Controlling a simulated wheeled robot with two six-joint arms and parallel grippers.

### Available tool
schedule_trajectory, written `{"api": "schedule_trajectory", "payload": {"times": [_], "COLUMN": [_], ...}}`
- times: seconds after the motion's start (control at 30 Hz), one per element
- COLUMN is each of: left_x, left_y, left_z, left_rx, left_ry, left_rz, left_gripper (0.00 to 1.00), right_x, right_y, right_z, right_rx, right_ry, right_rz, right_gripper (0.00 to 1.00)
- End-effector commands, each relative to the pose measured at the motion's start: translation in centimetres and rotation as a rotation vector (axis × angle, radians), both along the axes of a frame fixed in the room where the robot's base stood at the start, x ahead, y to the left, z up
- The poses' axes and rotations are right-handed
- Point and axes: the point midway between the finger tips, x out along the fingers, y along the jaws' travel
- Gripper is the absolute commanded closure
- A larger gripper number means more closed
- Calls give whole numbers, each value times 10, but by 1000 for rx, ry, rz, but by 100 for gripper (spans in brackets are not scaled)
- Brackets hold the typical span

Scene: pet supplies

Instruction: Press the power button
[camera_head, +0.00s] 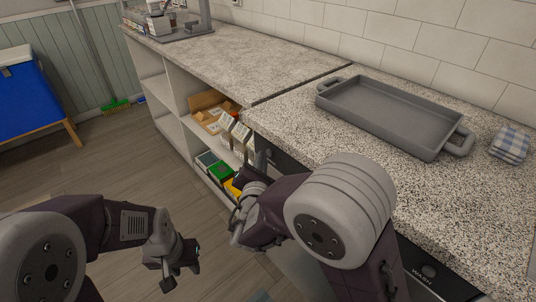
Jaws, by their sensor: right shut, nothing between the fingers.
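A dark front panel (405,252) runs under the speckled counter, mostly behind my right arm. A small round control (429,271) sits on it beside the lettering "WASH". I cannot tell whether this is the power button; the panel's middle is hidden by my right arm. My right gripper (237,232) is shut and empty, in front of the cabinet near the panel's left end. Whether it touches the panel cannot be seen. My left gripper (181,277) hangs over the floor, away from the panel; its finger gap is unclear.
A grey tray (385,123) with two handles and a folded checked cloth (511,144) lie on the counter (300,118). Open shelves left of the panel hold a cardboard box (207,108) and several packages.

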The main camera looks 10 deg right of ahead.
Motion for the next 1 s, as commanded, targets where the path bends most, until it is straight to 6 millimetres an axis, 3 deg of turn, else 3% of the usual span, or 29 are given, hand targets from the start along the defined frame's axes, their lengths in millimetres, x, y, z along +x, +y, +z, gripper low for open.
{"api": "schedule_trajectory", "payload": {"times": [0.37, 0.8, 1.0], "left_x": [0, 0, 0], "left_y": [0, 0, 0], "left_z": [-1, 1, 1], "left_rx": [0, 0, 0], "left_ry": [0, 0, 0], "left_rz": [0, 0, 0], "left_gripper": [64, 64, 64], "right_x": [-5, -35, -39], "right_y": [7, 49, 54], "right_z": [0, 0, 0], "right_rx": [-1, 0, -1], "right_ry": [0, -1, 0], "right_rz": [1, 4, 2], "right_gripper": [100, 100, 100]}}
